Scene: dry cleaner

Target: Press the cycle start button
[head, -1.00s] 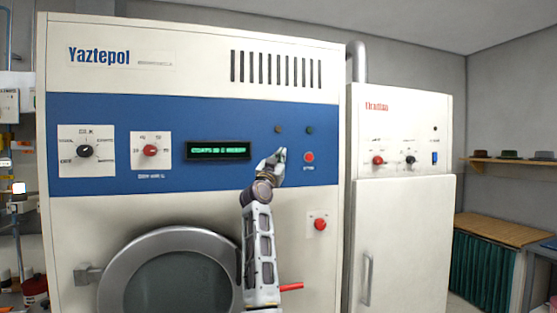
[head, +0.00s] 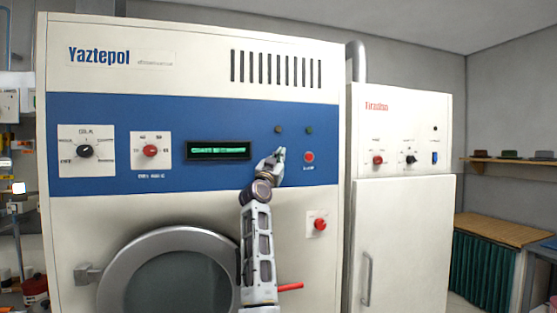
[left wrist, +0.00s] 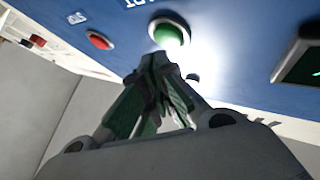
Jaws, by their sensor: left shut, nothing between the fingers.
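The green button (left wrist: 169,34) in a pale ring sits on the blue panel in the left wrist view, beside a partly cut-off label ending in "ART". My left gripper (left wrist: 162,60) is shut and empty. Its fingertips are right at the lower edge of the green button in that view; I cannot tell whether they touch it. In the head view my left gripper (head: 279,154) is in front of the blue panel (head: 220,112) and hides the green button. A red button (head: 309,157) is just right of it, also in the left wrist view (left wrist: 100,40). My right gripper is not in view.
A lit display (head: 218,151) and two knobs (head: 150,151) are left of my gripper. Two small dark lamps (head: 278,130) are above it. A red knob (head: 320,224) is lower right. The round door (head: 170,285) is below. A white cabinet (head: 400,240) stands at right.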

